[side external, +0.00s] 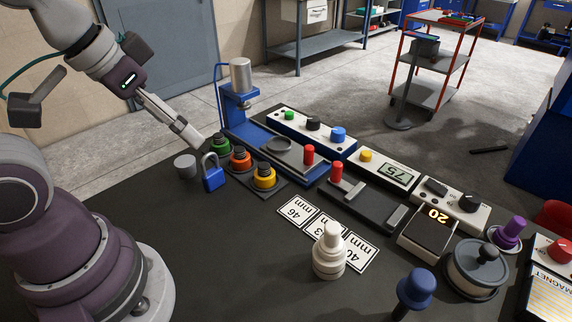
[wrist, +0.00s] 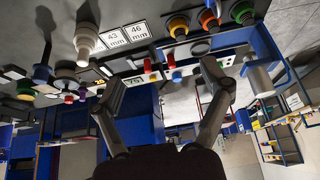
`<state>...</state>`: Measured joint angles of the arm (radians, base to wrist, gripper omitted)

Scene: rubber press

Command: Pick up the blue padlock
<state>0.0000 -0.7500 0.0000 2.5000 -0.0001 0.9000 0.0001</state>
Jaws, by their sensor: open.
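The blue padlock (side external: 213,182) stands upright on the dark table, its grey shackle on top, between a small grey cylinder and the coloured knobs.
The grey cylinder (side external: 185,166) is close on the padlock's left. Green, orange and yellow knobs (side external: 240,160) stand close on its right. A blue press (side external: 240,105) rises behind. Control boxes (side external: 380,170) and a white weight (side external: 329,255) are farther right. The table front is mostly clear.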

